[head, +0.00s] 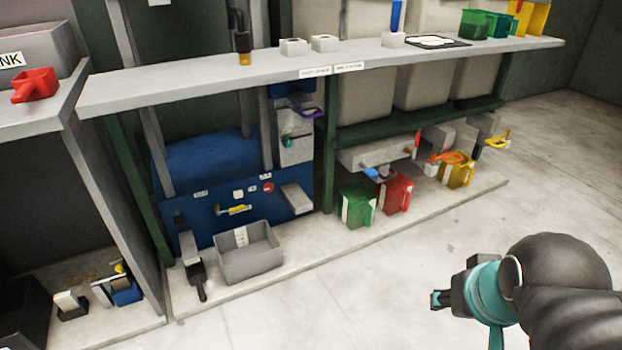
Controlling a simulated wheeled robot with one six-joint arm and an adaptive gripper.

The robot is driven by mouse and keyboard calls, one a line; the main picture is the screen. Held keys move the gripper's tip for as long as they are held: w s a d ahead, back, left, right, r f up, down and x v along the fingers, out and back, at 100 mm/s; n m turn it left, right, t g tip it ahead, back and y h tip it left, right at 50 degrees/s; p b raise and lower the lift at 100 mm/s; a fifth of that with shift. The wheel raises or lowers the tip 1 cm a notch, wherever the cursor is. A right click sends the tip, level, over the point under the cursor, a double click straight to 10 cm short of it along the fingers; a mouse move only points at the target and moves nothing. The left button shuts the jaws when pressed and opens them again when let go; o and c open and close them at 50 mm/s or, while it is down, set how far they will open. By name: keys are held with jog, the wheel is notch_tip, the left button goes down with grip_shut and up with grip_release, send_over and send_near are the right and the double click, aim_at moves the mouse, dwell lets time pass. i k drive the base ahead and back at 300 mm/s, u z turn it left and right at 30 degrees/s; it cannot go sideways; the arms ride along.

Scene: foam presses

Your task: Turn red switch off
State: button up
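A small round red knob (268,187), which looks like the red switch, sits on the front of the blue machine panel (215,235) under the bench. Its setting is too small to read. A small white label and a white square button (238,194) are near it, and a yellow handle (236,210) is lower to the left. My gripper (438,299) is at the lower right, over the floor, well apart from the panel. Its dark fingertips point left; whether they are open or shut is unclear. Nothing visible is held.
A grey bin (248,261) stands in front of the panel. Green (357,207) and red (397,193) containers stand right of it on the low platform. The long bench top (200,85) overhangs the panel. Floor between my gripper and the platform is clear.

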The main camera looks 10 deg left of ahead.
aim_at(267, 188)
jog(key=z, duration=0.15)
jog(key=i, duration=0.7)
jog(key=u, duration=0.75)
jog(key=i, duration=0.5)
jog(key=u, duration=0.6)
